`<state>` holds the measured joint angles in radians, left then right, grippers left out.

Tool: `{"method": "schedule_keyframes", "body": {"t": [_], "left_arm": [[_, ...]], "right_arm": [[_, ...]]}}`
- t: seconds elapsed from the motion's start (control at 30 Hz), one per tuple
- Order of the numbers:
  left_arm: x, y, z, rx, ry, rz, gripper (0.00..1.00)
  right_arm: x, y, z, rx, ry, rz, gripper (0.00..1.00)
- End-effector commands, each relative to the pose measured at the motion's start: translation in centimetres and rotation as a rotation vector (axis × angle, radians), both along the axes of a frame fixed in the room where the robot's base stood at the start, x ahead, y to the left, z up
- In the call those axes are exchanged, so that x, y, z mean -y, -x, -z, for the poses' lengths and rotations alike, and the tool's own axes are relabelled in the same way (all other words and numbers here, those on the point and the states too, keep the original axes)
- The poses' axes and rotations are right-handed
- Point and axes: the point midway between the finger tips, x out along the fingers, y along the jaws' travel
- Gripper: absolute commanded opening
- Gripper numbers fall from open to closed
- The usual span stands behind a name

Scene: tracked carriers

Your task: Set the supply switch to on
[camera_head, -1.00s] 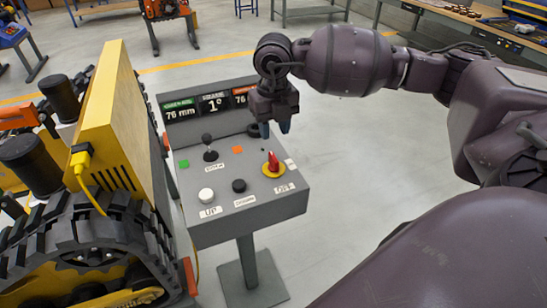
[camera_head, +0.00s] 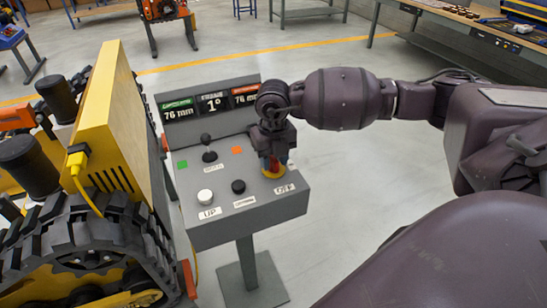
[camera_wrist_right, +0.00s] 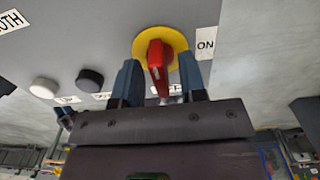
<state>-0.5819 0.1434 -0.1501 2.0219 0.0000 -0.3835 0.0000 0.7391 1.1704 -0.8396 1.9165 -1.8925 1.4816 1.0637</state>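The supply switch is a red handle (camera_wrist_right: 157,62) on a yellow round plate (camera_wrist_right: 172,40), at the right of the grey control console (camera_head: 225,225). In the head view the red handle (camera_head: 274,166) is mostly behind my right gripper (camera_head: 273,158). In the right wrist view the fingers of my right gripper (camera_wrist_right: 158,62) stand on either side of the handle, with gaps showing. The handle's narrow end points towards the partly hidden OFF label, which shows in the head view (camera_head: 285,188). The ON label (camera_wrist_right: 205,44) lies to the right in the wrist view. My left gripper is out of view.
The console also has a white button (camera_head: 205,196), a black button (camera_head: 238,186) and a black joystick (camera_head: 208,149). A display panel (camera_head: 212,103) stands at its back edge. A yellow tracked machine (camera_head: 110,130) stands close on the left. The floor right of the console is clear.

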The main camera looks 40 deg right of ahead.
Motion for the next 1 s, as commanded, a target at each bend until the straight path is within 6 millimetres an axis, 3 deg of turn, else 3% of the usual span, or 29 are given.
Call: {"method": "schedule_keyframes", "body": {"t": [0.03,0.27,0.67,1.0], "left_arm": [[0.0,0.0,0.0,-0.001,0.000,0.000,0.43],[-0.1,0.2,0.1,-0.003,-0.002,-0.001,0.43],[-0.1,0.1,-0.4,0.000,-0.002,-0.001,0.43],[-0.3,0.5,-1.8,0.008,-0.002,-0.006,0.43]], "right_arm": [[0.0,0.0,0.0,0.000,0.000,0.000,0.35],[0.0,0.0,0.0,0.000,0.000,0.000,0.00],[0.0,0.0,-0.2,0.001,-0.001,0.047,0.00],[0.0,-0.1,-0.5,0.003,-0.002,0.282,0.00]]}}
